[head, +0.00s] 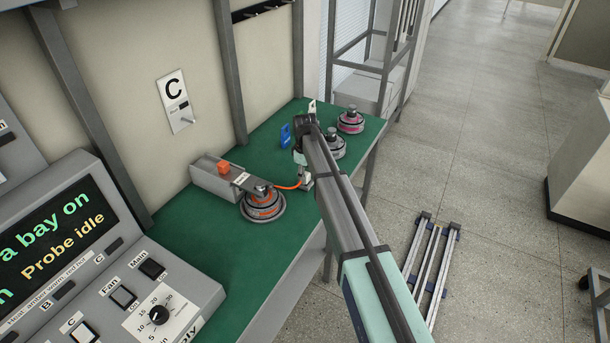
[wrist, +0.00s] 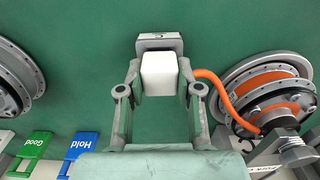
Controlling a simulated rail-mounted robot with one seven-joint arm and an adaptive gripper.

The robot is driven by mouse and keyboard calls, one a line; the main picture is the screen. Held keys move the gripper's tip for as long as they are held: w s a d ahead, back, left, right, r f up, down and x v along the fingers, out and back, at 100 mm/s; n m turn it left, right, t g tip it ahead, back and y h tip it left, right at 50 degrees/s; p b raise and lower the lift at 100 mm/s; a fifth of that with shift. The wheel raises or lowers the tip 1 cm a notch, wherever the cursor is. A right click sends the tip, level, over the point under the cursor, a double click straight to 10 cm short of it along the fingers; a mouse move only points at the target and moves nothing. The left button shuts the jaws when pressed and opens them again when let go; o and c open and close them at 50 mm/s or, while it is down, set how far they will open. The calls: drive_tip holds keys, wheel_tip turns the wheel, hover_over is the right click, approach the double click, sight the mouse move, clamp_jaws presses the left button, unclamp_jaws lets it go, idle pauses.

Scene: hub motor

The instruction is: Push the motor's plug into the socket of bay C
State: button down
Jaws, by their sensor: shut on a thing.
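The orange-banded hub motor (head: 264,204) sits on the green bench beside a grey fixture. It also shows at the right of the wrist view (wrist: 266,90). Its orange cable (wrist: 212,84) runs to the white plug (wrist: 159,75). My gripper (wrist: 160,90) is shut on the plug, one finger on each side. A grey block, apparently the socket (wrist: 160,40), lies directly beyond the plug's far end in the wrist view. I cannot tell whether they touch. In the head view my arm mostly hides the gripper. The bay C sign (head: 174,100) is on the wall.
The grey fixture (head: 212,180) with an orange knob stands left of the motor. Other motors (head: 349,121) stand toward the bench's far end. Blue (wrist: 84,147) and green tags (wrist: 36,144) lie at lower left in the wrist view. A control panel (head: 130,290) fills the near left.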

drive_tip(key=shift+f, duration=0.1)
drive_tip(key=c, duration=0.7)
unclamp_jaws()
wheel_tip(320, 180, up, 12)
